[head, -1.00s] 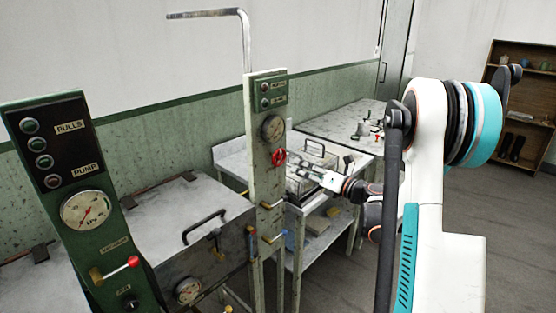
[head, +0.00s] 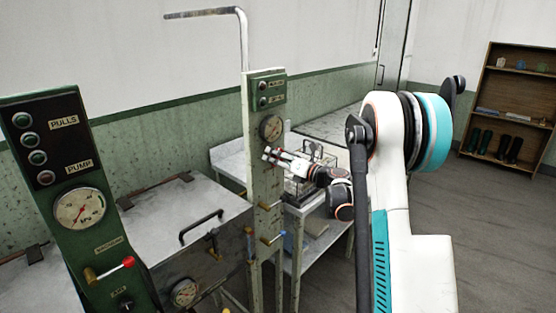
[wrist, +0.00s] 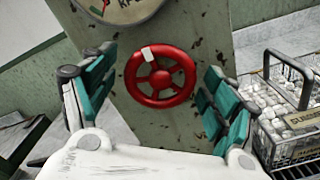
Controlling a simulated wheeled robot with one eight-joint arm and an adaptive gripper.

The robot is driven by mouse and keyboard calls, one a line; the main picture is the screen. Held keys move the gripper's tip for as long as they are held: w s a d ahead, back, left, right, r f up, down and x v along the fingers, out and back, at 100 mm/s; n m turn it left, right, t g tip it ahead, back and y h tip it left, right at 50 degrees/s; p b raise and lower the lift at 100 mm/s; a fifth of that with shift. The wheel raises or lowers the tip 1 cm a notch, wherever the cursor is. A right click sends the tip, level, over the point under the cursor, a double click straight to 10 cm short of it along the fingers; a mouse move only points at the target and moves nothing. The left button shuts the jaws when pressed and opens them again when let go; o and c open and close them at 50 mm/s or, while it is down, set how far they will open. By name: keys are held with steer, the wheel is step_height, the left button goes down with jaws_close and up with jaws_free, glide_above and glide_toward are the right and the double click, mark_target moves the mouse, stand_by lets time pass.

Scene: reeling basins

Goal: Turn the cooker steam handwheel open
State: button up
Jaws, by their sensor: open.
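The red handwheel (wrist: 160,76) is mounted on a worn pale green post, which shows in the head view (head: 262,190). The wheel has a white mark at the top of its rim. In the wrist view my gripper (wrist: 155,85) is open, with one teal-padded finger on each side of the wheel and the wheel between them in the picture. I cannot tell whether the fingers touch it. In the head view my gripper (head: 272,155) is at the post just below the gauge (head: 270,128) and mostly hides the wheel.
A wire basket of white cocoons (wrist: 285,115) stands right of the post. Brass-coloured levers (head: 272,238) stick out lower on the post. A green control panel (head: 75,195) stands at the left, beside a lidded metal basin (head: 165,215). A shelf (head: 510,105) is far right.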

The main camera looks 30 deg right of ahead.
steer(key=c, duration=1.1)
steer(key=shift+n, duration=0.3)
steer(key=n, duration=0.3)
steer(key=shift+b, duration=0.35)
steer(key=n, duration=0.4)
steer(key=shift+d, duration=0.1)
steer(key=n, duration=0.4)
steer(key=shift+b, duration=0.4)
steer(key=shift+n, duration=2)
